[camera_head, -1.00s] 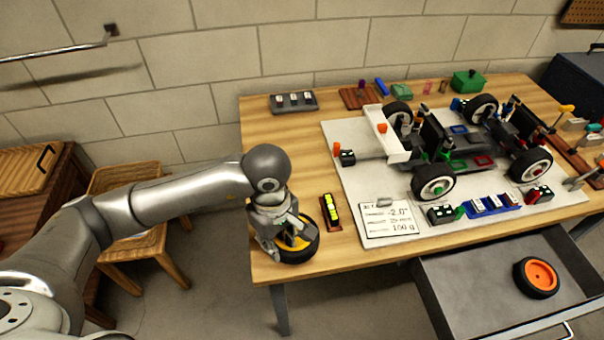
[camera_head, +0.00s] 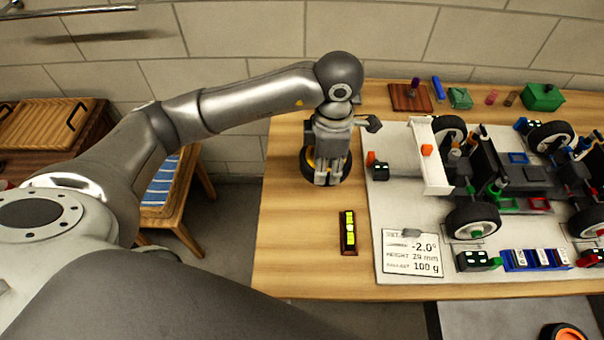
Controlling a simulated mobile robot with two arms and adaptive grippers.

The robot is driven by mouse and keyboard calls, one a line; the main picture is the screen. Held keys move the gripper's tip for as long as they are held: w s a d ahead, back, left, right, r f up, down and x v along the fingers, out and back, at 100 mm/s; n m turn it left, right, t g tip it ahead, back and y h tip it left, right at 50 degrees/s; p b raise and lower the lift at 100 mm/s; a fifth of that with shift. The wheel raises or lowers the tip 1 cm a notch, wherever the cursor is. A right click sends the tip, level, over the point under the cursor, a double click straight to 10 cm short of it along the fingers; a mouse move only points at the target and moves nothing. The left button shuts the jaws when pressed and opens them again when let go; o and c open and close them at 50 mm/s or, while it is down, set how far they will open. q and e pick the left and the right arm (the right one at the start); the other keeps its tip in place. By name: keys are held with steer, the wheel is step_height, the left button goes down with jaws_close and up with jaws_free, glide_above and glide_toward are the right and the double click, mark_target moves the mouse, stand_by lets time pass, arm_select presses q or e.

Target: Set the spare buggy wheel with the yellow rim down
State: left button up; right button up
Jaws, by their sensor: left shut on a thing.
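The spare wheel (camera_head: 306,167), with a black tyre and a bit of yellow rim showing, is at the left part of the wooden table, left of the white board. My left gripper (camera_head: 328,178) points down over it and is shut on it, hiding most of the rim. I cannot tell whether the wheel touches the tabletop or hangs just above it. My right gripper is not in view.
The white board (camera_head: 405,205) carries the buggy (camera_head: 500,180), a label card (camera_head: 411,252) and small blocks. A yellow-green level (camera_head: 348,232) lies in front of the wheel. An orange-rimmed wheel (camera_head: 563,332) shows at the bottom right. Bare table lies left of the level.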

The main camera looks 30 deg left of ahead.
mark_target(308, 159)
arm_select(q)
steer(key=a, duration=0.1)
steer(key=a+f, duration=0.1)
steer(key=a, duration=0.1)
steer(key=w+a+p, duration=0.1)
steer(key=shift+a+f, duration=0.4)
steer(key=a+f, duration=0.1)
steer(key=f, duration=0.1)
steer(key=a+f, duration=0.1)
steer(key=w+a+f, duration=0.1)
steer(key=f, duration=0.1)
steer(key=shift+a+f+p, duration=0.3)
steer(key=shift+a+p, duration=0.05)
steer(key=shift+a, duration=0.05)
step_height(308, 159, down, 3)
steer(key=shift+a+f, duration=0.15)
steer(key=shift+w, duration=0.1)
steer(key=shift+f, duration=0.1)
steer(key=shift+f, duration=0.15)
steer(key=o, duration=1.1)
steer(key=shift+c, duration=0.2)
